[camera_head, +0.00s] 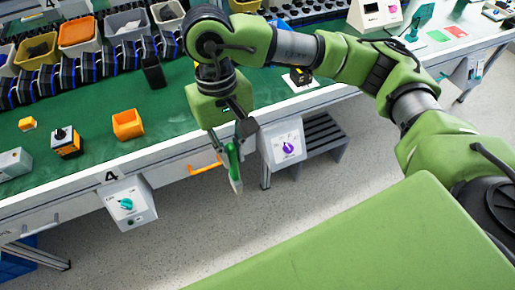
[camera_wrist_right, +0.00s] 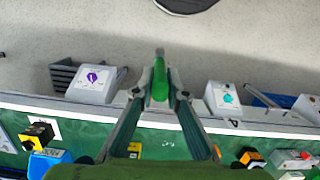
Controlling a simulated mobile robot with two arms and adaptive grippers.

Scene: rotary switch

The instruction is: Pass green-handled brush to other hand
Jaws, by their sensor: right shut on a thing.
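The green-handled brush (camera_head: 234,166) hangs from my right gripper (camera_head: 238,140) in the head view, out in front of the bench edge above the floor. Its lower end is pale and points down. In the right wrist view the green handle (camera_wrist_right: 160,82) sits between the two fingertips of my right gripper (camera_wrist_right: 160,95), which is shut on it. The far end of the brush is seen nearly end-on there and is hard to make out. My left gripper is in neither view.
The green workbench (camera_head: 90,172) runs behind the gripper. A switch box with a purple knob (camera_head: 287,147) and one with a teal knob (camera_head: 127,204) stick out from its front. An orange handle (camera_head: 204,168) hangs near the brush. The floor in front is clear.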

